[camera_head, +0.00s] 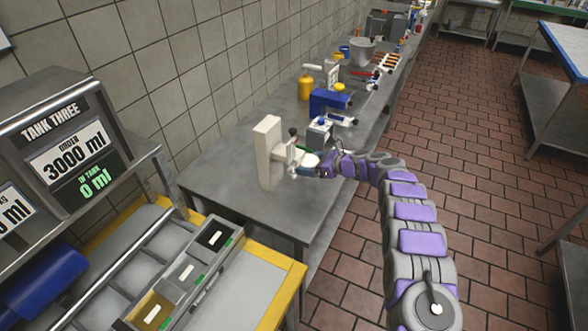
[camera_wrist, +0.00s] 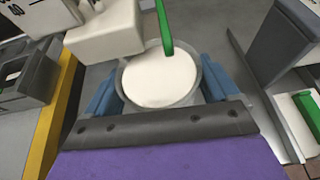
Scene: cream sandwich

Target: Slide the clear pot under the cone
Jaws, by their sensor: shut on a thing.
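The clear pot (camera_wrist: 197,93) is in the wrist view, round and grey-rimmed, with a smooth white surface inside. My gripper (camera_wrist: 162,88) is shut on it, one blue finger at each side. In the head view, my gripper (camera_head: 322,168) is beside a tall cream-coloured stand (camera_head: 268,150) on the steel bench, and the pot is small and partly hidden there. A pale block of the stand (camera_wrist: 103,32) shows above the pot in the wrist view. A green strip (camera_wrist: 164,30) crosses the pot's far rim from above. I cannot make out the cone clearly.
A blue machine (camera_head: 328,102) and a yellow container (camera_head: 305,87) stand farther along the steel bench (camera_head: 222,170). A tray with several compartments (camera_head: 165,285) is at the lower left. The tiled wall (camera_head: 205,55) runs behind. Bare floor (camera_head: 480,200) lies right.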

